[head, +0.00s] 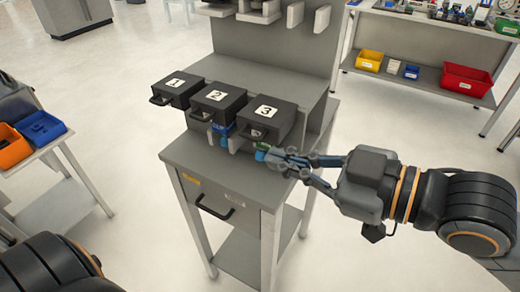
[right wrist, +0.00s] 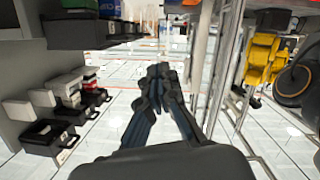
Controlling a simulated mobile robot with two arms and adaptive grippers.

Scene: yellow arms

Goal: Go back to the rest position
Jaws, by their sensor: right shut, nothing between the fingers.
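My right gripper (head: 282,160) reaches in from the right in the head view, its fingertips near the front right part of the grey workbench top (head: 212,168), just below the box marked 3 (head: 266,117). In the right wrist view its fingers (right wrist: 158,72) run together at the tips with nothing between them. The gripper is shut and empty. Whether it touches the small items beside its tips cannot be told. Of my left arm only a dark link shows at the lower left; the left gripper is out of view.
Black boxes marked 1 (head: 174,87) and 2 (head: 217,101) stand beside box 3. The bench has a drawer handle (head: 216,208). A table with blue (head: 42,128) and orange (head: 12,148) bins stands left. A shelf with a red bin (head: 466,79) stands back right. Clear floor surrounds the bench.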

